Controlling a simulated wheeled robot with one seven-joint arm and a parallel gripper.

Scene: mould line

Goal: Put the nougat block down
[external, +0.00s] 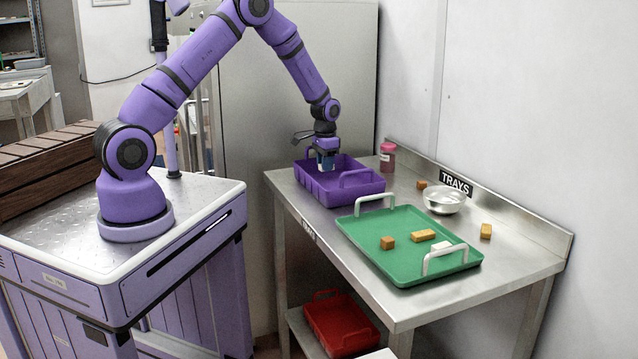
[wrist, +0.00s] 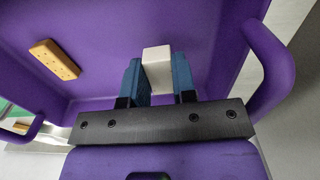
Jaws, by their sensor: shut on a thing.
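My gripper (external: 325,164) points down inside the purple tray (external: 352,193) at the back left of the steel table. In the wrist view its blue fingers (wrist: 158,75) are shut on a pale cream block, the nougat block (wrist: 157,59), one finger on each side. The purple tray's floor (wrist: 110,25) lies behind the block. I cannot tell whether the block touches that floor. In the external view the block is hidden by the fingers and the tray wall. An orange-tan bar with small dots (wrist: 55,59) lies in the same tray, left of the block and apart from it.
A green tray (external: 385,262) with white handles holds a brown cube (external: 387,243), a tan bar (external: 423,235) and a white block (external: 442,248). A red tray (external: 340,325) is below.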

